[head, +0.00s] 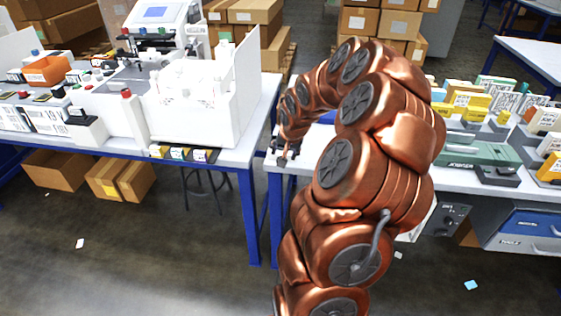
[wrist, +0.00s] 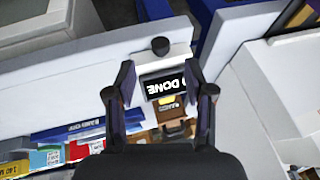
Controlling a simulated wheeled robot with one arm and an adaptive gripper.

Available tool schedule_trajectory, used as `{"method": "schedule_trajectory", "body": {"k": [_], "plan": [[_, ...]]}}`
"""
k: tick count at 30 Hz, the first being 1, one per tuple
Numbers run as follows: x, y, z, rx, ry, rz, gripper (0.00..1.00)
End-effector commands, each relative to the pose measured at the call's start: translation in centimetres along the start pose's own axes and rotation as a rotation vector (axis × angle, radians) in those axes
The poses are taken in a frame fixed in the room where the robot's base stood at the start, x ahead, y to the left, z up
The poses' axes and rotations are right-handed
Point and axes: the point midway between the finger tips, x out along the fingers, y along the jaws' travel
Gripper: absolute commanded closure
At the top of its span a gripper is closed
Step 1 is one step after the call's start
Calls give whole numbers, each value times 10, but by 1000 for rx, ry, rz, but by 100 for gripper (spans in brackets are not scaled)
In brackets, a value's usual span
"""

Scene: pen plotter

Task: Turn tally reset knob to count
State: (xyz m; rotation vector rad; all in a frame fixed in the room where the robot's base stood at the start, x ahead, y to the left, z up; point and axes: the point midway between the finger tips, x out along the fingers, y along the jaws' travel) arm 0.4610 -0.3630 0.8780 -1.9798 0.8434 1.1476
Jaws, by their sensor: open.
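My gripper (head: 283,156) hangs at the left front of the right-hand table in the head view. In the wrist view my gripper (wrist: 159,69) is open, its dark fingers spread and nothing held between them. A small dark round knob (wrist: 160,46) shows just beyond the fingertips on a pale surface, apart from both fingers. A black label (wrist: 166,86) with white upside-down lettering that reads "DONE" shows between the fingers. I cannot tell whether this knob is the tally reset knob, nor read its setting.
The right-hand table (head: 459,182) holds several small boxes and a green case (head: 470,151). A white machine (head: 203,104) stands on the left table. A floor gap separates the tables. In the wrist view, colored boxes (wrist: 75,143) lie lower left and a white panel (wrist: 260,100) stands right.

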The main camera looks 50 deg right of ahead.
Motion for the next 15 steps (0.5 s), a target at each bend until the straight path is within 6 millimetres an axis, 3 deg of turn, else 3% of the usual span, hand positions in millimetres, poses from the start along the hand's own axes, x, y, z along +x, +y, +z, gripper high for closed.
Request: {"method": "schedule_trajectory", "body": {"k": [15], "plan": [[48,0,1,-1,-4,0,47]]}}
